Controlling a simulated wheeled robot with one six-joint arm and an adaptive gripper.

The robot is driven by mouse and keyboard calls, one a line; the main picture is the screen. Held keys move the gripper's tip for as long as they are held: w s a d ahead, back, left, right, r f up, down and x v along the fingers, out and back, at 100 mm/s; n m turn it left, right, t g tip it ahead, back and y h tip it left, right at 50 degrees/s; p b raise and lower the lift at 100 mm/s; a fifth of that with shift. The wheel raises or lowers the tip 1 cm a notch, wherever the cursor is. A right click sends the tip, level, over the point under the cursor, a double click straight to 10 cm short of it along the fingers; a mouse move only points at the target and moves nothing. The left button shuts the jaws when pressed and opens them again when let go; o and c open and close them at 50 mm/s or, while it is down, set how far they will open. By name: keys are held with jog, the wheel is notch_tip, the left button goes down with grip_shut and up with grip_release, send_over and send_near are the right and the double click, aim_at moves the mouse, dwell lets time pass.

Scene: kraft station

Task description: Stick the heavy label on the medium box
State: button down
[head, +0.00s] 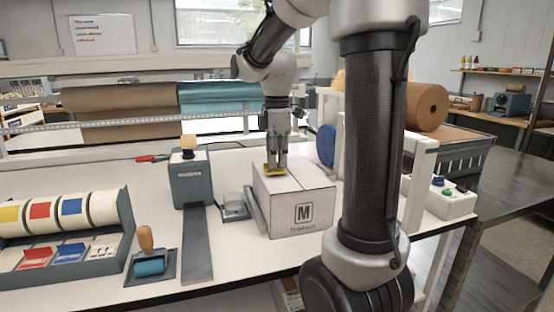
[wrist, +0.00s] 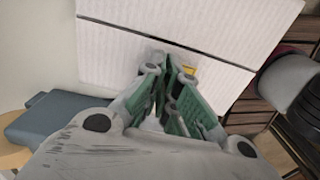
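The medium box (head: 292,193) is a closed pale carton marked with a large M on its front. It stands upright on the white bench, and its white top (wrist: 225,35) fills much of the wrist view. My gripper (head: 276,168) points down at the top's left part. Its fingertips (wrist: 170,66) are close together, with a small yellow label (head: 270,172) at them, low against the box top. Only a sliver of that yellow (wrist: 189,70) shows in the wrist view; the fingers hide the rest. I cannot read it or tell whether it touches the box.
A label rack (head: 62,222) with yellow, red and blue rolls and several labels stands at the left. A brush-like roller (head: 148,264), a grey tape dispenser (head: 190,180) and a small glass dish (head: 235,207) are left of the box. A button box (head: 440,197) is at the right.

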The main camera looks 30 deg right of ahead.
jog(key=shift+f, duration=0.45)
dwell(0.6)
jog(key=c, duration=1.6)
grip_release()
jog(key=shift+o, duration=0.2)
jog(key=shift+r, duration=0.1)
jog(key=shift+r, duration=2.15)
